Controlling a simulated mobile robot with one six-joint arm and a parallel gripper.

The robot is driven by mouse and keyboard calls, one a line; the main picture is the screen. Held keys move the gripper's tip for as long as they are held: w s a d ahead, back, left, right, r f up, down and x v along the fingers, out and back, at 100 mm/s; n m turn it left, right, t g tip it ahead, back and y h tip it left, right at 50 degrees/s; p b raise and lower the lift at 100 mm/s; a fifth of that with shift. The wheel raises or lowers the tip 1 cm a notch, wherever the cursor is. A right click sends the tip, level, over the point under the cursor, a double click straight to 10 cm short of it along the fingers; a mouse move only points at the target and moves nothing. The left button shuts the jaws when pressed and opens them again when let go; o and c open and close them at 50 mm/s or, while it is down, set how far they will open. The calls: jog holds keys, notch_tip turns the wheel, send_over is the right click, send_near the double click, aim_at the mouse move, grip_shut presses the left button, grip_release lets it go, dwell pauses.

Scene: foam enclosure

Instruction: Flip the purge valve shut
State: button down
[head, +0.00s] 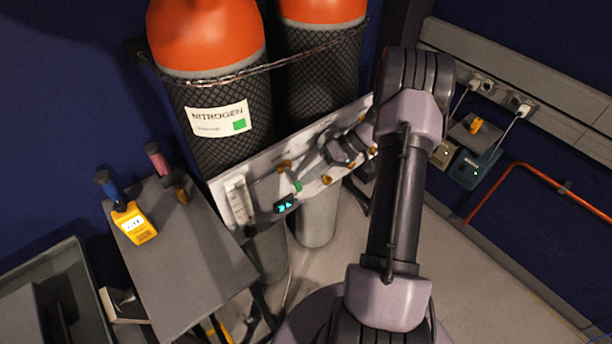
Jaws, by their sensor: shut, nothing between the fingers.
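A pale panel (263,192) runs in front of two orange-topped gas cylinders. A small valve with a green lever (297,186) sits near the middle of the panel, probably the purge valve. No readable label shows which valve it is. My gripper (303,177) reaches in from the right, shut and empty, with its tips right by the green lever. I cannot tell whether they touch it. Brass fittings (284,166) show above it on the panel. My wrist and forearm hide the panel's right end.
A flowmeter (239,203) and a lit digital display (286,204) sit left of my gripper. The nitrogen cylinder (207,110) stands close behind, held by a chain. A grey table (185,265) with a yellow meter (134,223) is at left. Open floor lies at right.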

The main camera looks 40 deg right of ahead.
jog(key=shift+a+f+y, duration=0.25)
jog(key=shift+f+y, duration=0.2)
jog(key=shift+y, duration=0.25)
jog(key=shift+a+f, duration=0.1)
jog(key=shift+a, duration=0.05)
